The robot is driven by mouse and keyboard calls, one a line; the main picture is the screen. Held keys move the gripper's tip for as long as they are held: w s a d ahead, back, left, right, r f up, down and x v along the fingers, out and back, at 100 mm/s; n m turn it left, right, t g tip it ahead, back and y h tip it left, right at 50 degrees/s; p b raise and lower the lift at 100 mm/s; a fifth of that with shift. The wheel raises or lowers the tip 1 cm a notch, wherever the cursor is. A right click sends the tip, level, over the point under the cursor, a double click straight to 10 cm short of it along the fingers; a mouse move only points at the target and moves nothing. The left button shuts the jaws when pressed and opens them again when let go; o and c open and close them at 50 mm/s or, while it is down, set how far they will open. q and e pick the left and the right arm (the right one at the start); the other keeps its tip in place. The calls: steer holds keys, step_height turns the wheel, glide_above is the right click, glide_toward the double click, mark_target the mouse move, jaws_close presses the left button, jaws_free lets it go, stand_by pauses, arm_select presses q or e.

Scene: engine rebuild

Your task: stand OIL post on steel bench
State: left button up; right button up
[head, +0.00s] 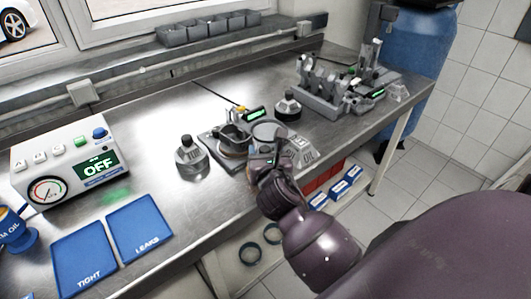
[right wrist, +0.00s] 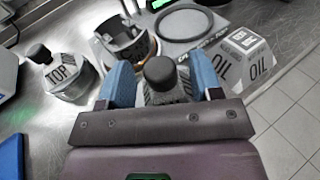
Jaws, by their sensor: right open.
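A grey, angular block marked OIL (right wrist: 238,62) shows in the right wrist view, right of my right gripper (right wrist: 164,82). It also shows in the head view (head: 303,150). The right gripper's blue fingers are open, on either side of a post with a dark knob (right wrist: 166,78). I cannot tell whether they touch it; its label and lower body are hidden. In the head view my right gripper (head: 264,157) is over the front part of the steel bench (head: 150,180). A post marked TOP (right wrist: 65,75) stands to the left. My left gripper is not in view.
A grey fixture with a ring holder (right wrist: 130,40) is just behind the gripper. A tester reading OFF (head: 72,160) and blue TIGHT (head: 83,262) and LEAKS (head: 139,228) mats are at left.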

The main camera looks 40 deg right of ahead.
steer(key=v, duration=1.2)
steer(key=s+f+m+g+y, duration=0.1)
steer(key=s+f+m+y, duration=0.2)
steer(key=f+m, duration=0.8)
steer(key=s+d+f+m+g+y, duration=0.1)
steer(key=s+f+m+y, duration=0.3)
steer(key=f+m, duration=0.7)
steer(key=shift+s+d+f+m+g, duration=0.15)
steer(key=shift+s+f+m+g, duration=0.5)
steer(key=shift+m, duration=3.05)
steer(key=shift+s+r, duration=0.25)
steer(key=shift+s, duration=0.1)
